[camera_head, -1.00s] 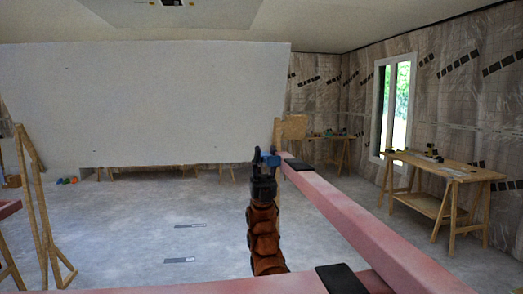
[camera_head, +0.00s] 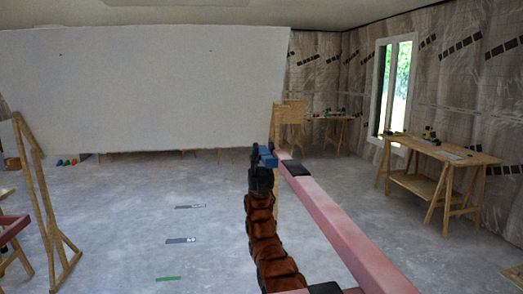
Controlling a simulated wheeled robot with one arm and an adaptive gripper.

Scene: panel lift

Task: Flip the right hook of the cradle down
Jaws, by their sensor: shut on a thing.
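The cradle shows as pinkish-red beams, with a long right beam (camera_head: 335,220) running from the lower right up to the middle of the view. Black pads (camera_head: 292,168) sit on it. A small blue piece, which looks like the right hook (camera_head: 268,158), is at the beam's far end. My gripper (camera_head: 261,170) is dark and small in the view, at the end of my brown-sleeved arm. It is shut on the blue hook; the fingers are partly hidden and the exact grip is unclear. The hook's exact angle is too small to tell.
A large white panel (camera_head: 140,90) stands across the back. A wooden workbench (camera_head: 435,160) with tools stands at the right below a window (camera_head: 392,85). A wooden frame (camera_head: 42,200) stands at the left. The grey floor (camera_head: 130,230) between is mostly open.

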